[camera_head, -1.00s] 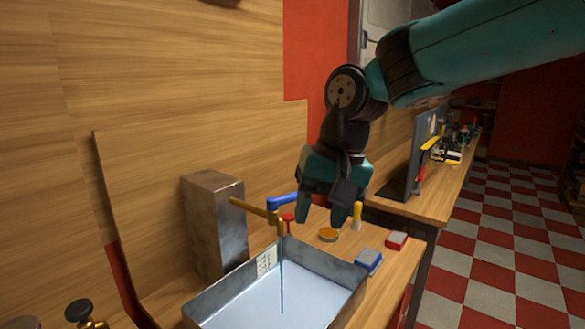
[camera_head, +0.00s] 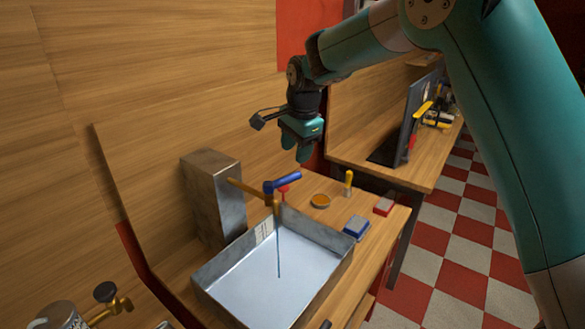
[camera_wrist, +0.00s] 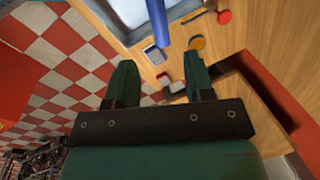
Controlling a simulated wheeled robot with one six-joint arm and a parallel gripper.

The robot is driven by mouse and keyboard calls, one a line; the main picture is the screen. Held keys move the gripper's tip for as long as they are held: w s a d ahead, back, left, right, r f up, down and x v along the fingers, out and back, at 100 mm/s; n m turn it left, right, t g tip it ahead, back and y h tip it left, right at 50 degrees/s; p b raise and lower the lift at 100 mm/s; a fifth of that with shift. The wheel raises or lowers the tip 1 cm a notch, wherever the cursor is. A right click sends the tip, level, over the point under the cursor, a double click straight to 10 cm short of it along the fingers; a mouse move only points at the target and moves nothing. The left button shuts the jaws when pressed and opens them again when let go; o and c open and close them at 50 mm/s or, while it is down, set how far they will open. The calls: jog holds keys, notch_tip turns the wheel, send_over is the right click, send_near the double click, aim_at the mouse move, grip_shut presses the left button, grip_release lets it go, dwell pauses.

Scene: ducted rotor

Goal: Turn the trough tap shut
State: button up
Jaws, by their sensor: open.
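The tap is a brass spout (camera_head: 250,190) coming out of a grey metal box (camera_head: 215,198), with a blue lever handle (camera_head: 282,183). A thin blue stream of water (camera_head: 279,250) falls from the spout into the metal trough (camera_head: 215,305). The lever slants to the right in the head view. In the wrist view the blue lever (camera_wrist: 158,25) points down from the top edge, ahead of the fingertips. My gripper (camera_head: 297,150) is open and empty, above the lever and apart from it. It also shows in the wrist view (camera_wrist: 161,68), nothing between its fingers.
A red knob (camera_head: 283,189) stands behind the spout. An orange round dish (camera_head: 320,201), a yellow-handled tool (camera_head: 348,182), a blue-grey box (camera_head: 356,227) and a red box (camera_head: 383,206) lie right of the trough. A brass valve (camera_head: 108,295) is at lower left.

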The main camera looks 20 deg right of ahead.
aim_at(292, 175)
jog(key=f, duration=0.2)
jog(key=w+f+p, duration=0.1)
jog(key=f, duration=0.2)
jog(key=f+p, duration=0.1)
jog(key=f, duration=0.1)
jog(key=shift+w+a+f, duration=0.25)
jog(key=shift+a+f, duration=0.05)
jog(key=shift+f, duration=0.05)
grip_shut()
